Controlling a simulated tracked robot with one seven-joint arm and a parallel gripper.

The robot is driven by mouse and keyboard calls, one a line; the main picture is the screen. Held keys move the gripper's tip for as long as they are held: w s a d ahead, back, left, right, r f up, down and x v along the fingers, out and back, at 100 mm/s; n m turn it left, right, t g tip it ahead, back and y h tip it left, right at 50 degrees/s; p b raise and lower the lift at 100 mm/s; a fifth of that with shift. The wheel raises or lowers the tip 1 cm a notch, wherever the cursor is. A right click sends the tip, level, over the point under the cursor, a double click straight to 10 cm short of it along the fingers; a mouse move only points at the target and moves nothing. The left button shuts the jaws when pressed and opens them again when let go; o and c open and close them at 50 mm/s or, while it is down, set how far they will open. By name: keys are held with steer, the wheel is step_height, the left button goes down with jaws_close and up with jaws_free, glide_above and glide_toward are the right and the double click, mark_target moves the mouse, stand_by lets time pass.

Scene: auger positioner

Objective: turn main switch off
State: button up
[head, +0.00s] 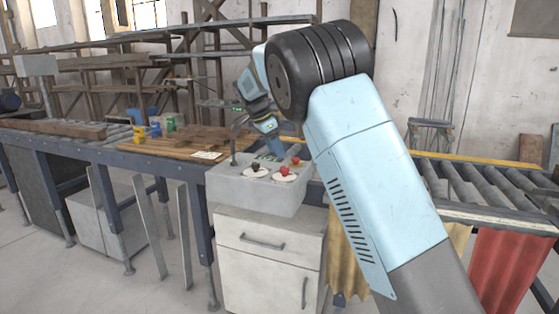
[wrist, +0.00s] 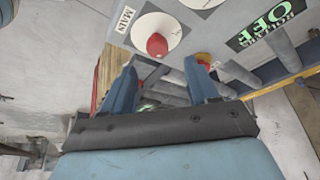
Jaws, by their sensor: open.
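In the wrist view, the main switch (wrist: 157,45) is a red knob on a round white plate, beside a label reading MAIN (wrist: 125,19). My gripper (wrist: 160,72) is open, and its blue fingers are apart with nothing held. The knob appears just beyond the fingertips, between their lines; contact is not visible. In the head view, my gripper (head: 275,148) hangs over the back of the grey control box (head: 250,195). Two red knobs show on the box top, a nearer one (head: 284,171) on a white plate and a farther one (head: 295,160).
A second red knob with yellow (wrist: 203,60) sits by the right finger in the wrist view, near a ROLLERS OFF sign (wrist: 266,24). A dark switch (head: 256,167) stands left on the box. A roller conveyor (head: 480,188) lies right; a wooden board (head: 180,143) lies left.

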steer(key=w+v, duration=0.1)
steer(key=v, duration=0.5)
steer(key=shift+s+a+r, duration=0.2)
steer(key=shift+s+r, duration=0.1)
steer(key=shift+s, duration=0.2)
steer(key=s+d+r+n+y, duration=0.2)
steer(key=s+d+r+n, duration=0.1)
steer(key=s+d, duration=0.7)
steer(key=s+d+r+n+y, duration=0.25)
steer(key=s+d, duration=0.55)
steer(key=d, duration=0.4)
steer(key=s+d+f+n+t, duration=0.1)
steer(key=s+d+f+n, duration=0.1)
steer(key=s, duration=0.6)
steer(key=s+d+f+n+t, duration=0.1)
steer(key=s+d+f+n, duration=0.1)
steer(key=s, duration=0.7)
steer(key=s+d+f+n+t, duration=0.1)
steer(key=s+d+f+n, duration=0.1)
steer(key=s+f, duration=0.3)
steer(key=s+n, duration=0.1)
steer(key=s, duration=0.2)
steer(key=shift+s+d+n+t, duration=0.15)
steer(key=shift+s+n+t, duration=0.2)
steer(key=shift+t, duration=0.05)
steer(key=shift+f+h, duration=0.15)
steer(key=shift+h, duration=0.1)
steer(key=shift+c, duration=0.3)
